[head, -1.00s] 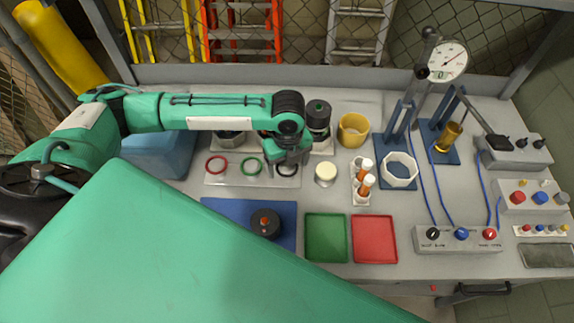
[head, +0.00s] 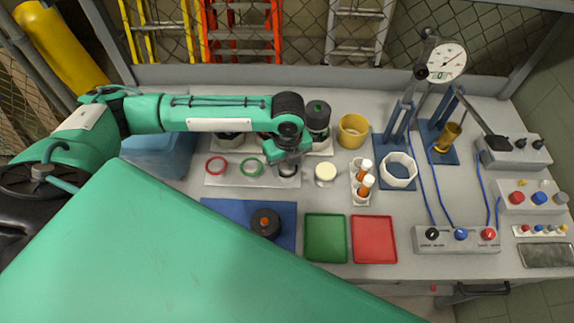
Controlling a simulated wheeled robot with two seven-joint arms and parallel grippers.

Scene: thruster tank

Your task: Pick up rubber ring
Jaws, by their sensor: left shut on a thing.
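Rubber rings lie on a pale tray (head: 234,181): a red ring (head: 216,166) at its left and a green ring (head: 251,167) in its middle. A black ring (head: 288,170) is at the tray's right end, mostly hidden by my left gripper (head: 287,171). The gripper points down there and is shut on the black ring; the fingertips are small and partly hidden. It is low over the tray, and I cannot tell if the ring is clear of it. My right gripper is not in view.
A cream jar (head: 325,174) and a rack of orange vials (head: 362,184) stand just right of the gripper. A blue mat (head: 222,214) with a dark round part (head: 265,223), a green tray (head: 326,238) and a red tray (head: 374,239) lie in front. A yellow cup (head: 353,131) stands behind.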

